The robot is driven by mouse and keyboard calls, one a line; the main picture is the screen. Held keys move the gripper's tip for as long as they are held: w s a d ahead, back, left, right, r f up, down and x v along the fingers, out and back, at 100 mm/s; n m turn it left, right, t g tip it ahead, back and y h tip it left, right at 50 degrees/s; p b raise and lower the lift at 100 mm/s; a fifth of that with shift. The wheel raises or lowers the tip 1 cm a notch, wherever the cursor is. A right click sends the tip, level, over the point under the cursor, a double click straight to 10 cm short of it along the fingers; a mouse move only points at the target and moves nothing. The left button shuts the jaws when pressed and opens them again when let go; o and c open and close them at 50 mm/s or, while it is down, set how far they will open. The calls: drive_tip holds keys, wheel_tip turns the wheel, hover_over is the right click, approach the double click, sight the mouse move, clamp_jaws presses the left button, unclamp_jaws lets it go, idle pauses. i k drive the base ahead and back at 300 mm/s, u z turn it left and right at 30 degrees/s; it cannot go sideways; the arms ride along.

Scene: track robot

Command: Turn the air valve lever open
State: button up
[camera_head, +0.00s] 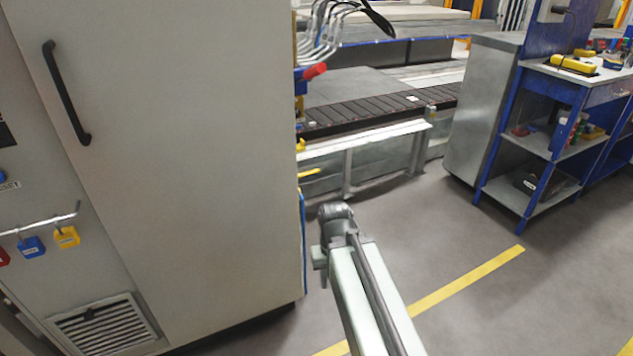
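A red lever-like handle (315,71) sticks out past the right edge of the grey cabinet, beside several bent metal pipes. Lower at the same edge, a small yellow lever-like handle (309,173) points to the right. I cannot tell which of these is the air valve lever, and the cabinet hides what they are mounted on. My arm reaches up from the bottom of the picture to a dark rounded joint below the yellow handle, apart from both handles. No gripper fingers show.
The tall grey cabinet (190,150) fills the left side, with a black door handle (66,92) and hanging padlocks. A dark roller conveyor (365,108) stands behind. A blue-framed shelf unit (540,145) stands at right. The floor between is clear, with a yellow line (465,281).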

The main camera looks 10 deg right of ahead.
sight(310, 172)
drive_tip(key=u, duration=2.9)
drive_tip(key=k, duration=0.5)
drive_tip(key=z, duration=1.65)
